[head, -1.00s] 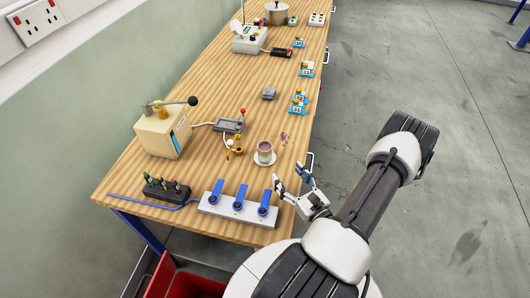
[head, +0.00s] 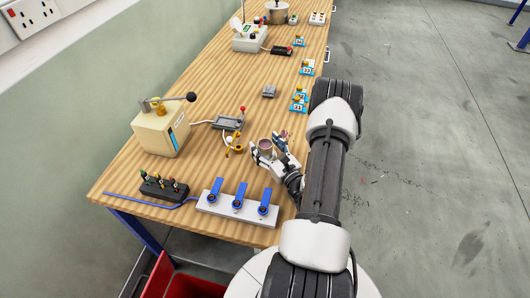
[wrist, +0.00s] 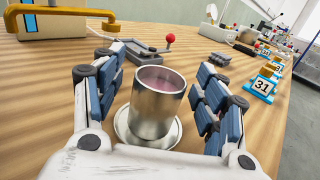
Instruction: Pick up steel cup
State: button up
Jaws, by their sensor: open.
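The steel cup (wrist: 158,103) stands upright on a round saucer (wrist: 128,130) on the wooden table. In the wrist view it sits between the two open fingers of my gripper (wrist: 155,95), with a visible gap on each side. Its inside looks pinkish. In the head view the cup (head: 265,146) shows only by its upper part, and my gripper (head: 268,152) reaches around it from the front right. The saucer is hidden there by the gripper.
A white strip with blue levers (head: 238,206) lies in front of the gripper. A small device with a red-knobbed lever (head: 229,123) and a beige press (head: 160,130) stand to the left. Numbered blue stands (head: 299,101) line the right edge. Open floor lies right.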

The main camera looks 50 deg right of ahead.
jog(key=shift+w+d, duration=0.1)
jog(key=shift+w, duration=0.2)
jog(key=shift+c, duration=0.3)
jog(key=c, duration=1.2)
jog(key=shift+o, duration=0.2)
jog(key=shift+r, duration=0.1)
